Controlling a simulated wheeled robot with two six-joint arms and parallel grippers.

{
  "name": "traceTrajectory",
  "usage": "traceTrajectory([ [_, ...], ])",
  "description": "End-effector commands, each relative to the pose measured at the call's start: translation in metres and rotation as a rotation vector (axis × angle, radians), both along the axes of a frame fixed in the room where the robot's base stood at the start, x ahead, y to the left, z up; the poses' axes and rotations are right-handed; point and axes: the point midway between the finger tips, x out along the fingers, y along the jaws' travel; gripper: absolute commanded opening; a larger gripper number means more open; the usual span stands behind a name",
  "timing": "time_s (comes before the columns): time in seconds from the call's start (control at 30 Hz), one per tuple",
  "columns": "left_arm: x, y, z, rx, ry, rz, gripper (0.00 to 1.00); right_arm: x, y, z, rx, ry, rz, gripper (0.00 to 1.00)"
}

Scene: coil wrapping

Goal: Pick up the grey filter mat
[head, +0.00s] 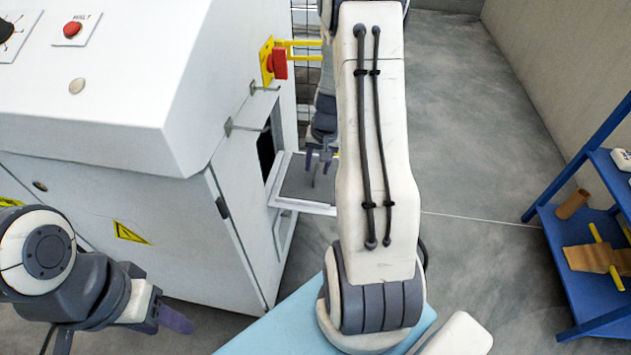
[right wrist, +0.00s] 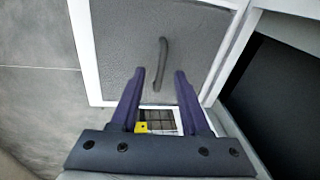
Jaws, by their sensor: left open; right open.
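The grey filter mat (head: 298,187) lies in a white frame (head: 317,207) that juts out from the side opening of the white machine. In the right wrist view the mat (right wrist: 120,45) fills most of the frame, with a dark bar-like handle (right wrist: 161,62) on it. My right gripper (head: 319,166) is open over the mat. In the right wrist view its fingertips (right wrist: 160,72) stand on either side of the handle's line, with nothing held; their height above the mat is unclear. My left gripper (head: 170,318) is open and empty at lower left, away from the mat.
A light blue surface (head: 275,330) lies below. A blue shelf (head: 560,240) with brown items stands right. The grey floor between is clear.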

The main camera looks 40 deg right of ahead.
Motion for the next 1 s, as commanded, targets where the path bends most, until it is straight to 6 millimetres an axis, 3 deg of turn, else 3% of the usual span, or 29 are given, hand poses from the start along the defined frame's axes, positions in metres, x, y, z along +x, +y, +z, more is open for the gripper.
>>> traceTrajectory([
  [0.1, 0.0000, 0.0000, -0.0061, 0.000, 0.000, 0.000, 0.50, 0.0020, 0.0011, -0.0151, 0.001, 0.001, 0.001, 0.46],
  [0.37, 0.0001, -0.0001, -0.0057, 0.000, 0.000, 0.000, 0.50, 0.0029, 0.0010, -0.0170, 0.000, 0.000, 0.001, 0.46],
  [0.4, 0.0001, -0.0001, -0.0057, 0.000, 0.000, 0.000, 0.50, 0.0030, 0.0010, -0.0169, 0.000, 0.000, 0.001, 0.42],
  [0.5, 0.0001, -0.0001, -0.0057, 0.000, 0.000, 0.000, 0.50, 0.0028, 0.0010, -0.0168, 0.000, 0.000, 0.001, 0.04],
  [0.53, 0.0001, -0.0001, -0.0057, 0.000, 0.000, 0.000, 0.50, 0.0028, 0.0010, -0.0168, 0.000, 0.000, 0.001, 0.00],
  [1.0, 0.0000, 0.0000, -0.0023, 0.000, 0.000, 0.000, 0.50, 0.0031, 0.0012, -0.0093, -0.001, 0.000, 0.003, 0.00],
])
